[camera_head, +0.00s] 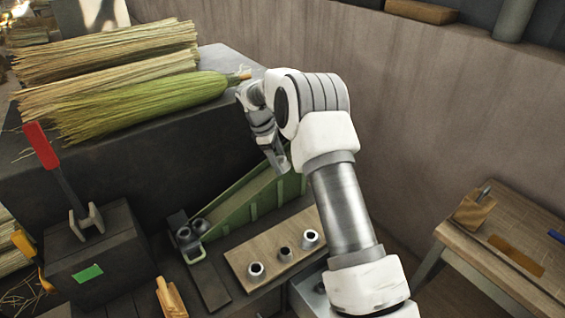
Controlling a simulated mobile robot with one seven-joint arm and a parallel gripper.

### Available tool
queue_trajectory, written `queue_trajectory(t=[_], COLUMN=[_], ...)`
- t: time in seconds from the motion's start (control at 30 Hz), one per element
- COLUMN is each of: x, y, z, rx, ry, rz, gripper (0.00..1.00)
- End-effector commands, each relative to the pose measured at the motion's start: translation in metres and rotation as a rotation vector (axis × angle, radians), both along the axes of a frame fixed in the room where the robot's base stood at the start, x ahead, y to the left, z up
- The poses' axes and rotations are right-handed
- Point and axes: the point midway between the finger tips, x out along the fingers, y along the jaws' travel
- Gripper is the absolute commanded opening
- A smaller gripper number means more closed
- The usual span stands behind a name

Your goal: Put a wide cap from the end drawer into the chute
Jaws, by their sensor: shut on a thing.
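My gripper (275,156) points down at the upper end of the green sloping chute (244,205), beside the dark block's right side. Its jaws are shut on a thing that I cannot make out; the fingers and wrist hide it. My arm covers part of the chute's upper right end. At the chute's low left end sit dark round caps (190,236), close together. I cannot pick out the end drawer.
The wooden board (240,258) lies right of the chute's low end. Broom straw bundles (150,105) lie on the dark block. A red-handled lever (42,147) stands at left. A wooden side table (480,238) is at right, and a wall (420,100) rises behind.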

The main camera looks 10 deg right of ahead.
Motion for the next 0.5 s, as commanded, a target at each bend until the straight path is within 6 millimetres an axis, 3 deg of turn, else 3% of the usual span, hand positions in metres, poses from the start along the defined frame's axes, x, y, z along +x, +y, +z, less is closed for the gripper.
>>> queue_trajectory(t=[0.03, 0.2, 0.5], x=[0.006, 0.025, 0.046], y=[0.001, 0.004, 0.009], z=[0.012, 0.027, 0.039], rx=[-0.005, -0.025, -0.046], ry=[-0.001, -0.001, -0.008], rz=[0.043, 0.204, 0.389], gripper=[0.14, 0.14, 0.14])
